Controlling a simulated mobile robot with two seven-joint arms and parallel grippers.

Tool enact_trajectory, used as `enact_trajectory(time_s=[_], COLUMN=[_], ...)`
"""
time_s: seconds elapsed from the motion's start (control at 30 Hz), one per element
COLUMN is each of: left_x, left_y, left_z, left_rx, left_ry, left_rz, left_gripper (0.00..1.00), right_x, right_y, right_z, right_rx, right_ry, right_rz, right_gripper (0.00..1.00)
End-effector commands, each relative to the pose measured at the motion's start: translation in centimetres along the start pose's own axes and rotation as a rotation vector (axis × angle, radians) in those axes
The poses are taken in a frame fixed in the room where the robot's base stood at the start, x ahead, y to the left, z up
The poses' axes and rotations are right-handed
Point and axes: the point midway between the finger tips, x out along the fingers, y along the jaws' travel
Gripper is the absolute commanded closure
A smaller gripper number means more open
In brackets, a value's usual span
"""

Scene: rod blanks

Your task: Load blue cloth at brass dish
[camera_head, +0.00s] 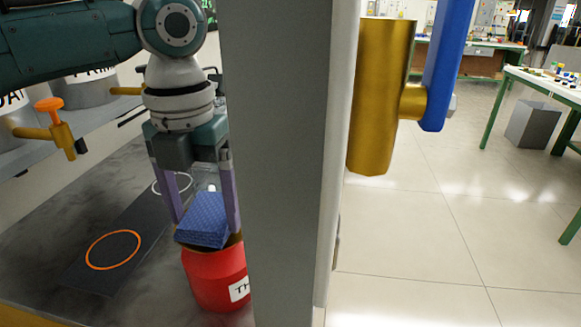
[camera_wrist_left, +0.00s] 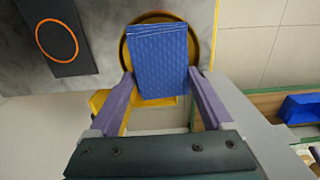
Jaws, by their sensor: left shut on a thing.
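My left gripper (camera_head: 206,220) points down and is shut on a folded blue cloth (camera_head: 204,216), one purple finger on each side of it. The cloth also shows in the left wrist view (camera_wrist_left: 160,62). The cloth is over the top of a red can (camera_head: 213,283) with a white label. The brass dish (camera_wrist_left: 134,25) shows as a round rim around the far part of the cloth; its middle is hidden. I cannot tell whether the cloth touches the dish. My right gripper is not in view.
A dark mat (camera_head: 90,270) with an orange ring lies left of the can. A grey post (camera_head: 280,160) stands close on the right and hides part of the can. A large brass cylinder (camera_head: 380,90) with a blue lever is beyond it. Grey drums with brass taps stand at left.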

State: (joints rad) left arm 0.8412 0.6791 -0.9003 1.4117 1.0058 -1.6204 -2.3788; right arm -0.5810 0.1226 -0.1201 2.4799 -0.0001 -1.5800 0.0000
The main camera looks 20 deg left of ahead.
Motion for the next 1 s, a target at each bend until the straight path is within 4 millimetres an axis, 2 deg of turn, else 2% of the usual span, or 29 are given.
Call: enact_trajectory(time_s=[1.0], left_x=[1.3], left_y=[0.0], left_z=[0.0], left_rx=[0.000], left_ry=[0.001], left_rz=[0.001], left_gripper=[0.61], right_x=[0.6], right_y=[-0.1], right_z=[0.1], right_rx=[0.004], right_ry=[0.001], right_rz=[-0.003], right_gripper=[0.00])
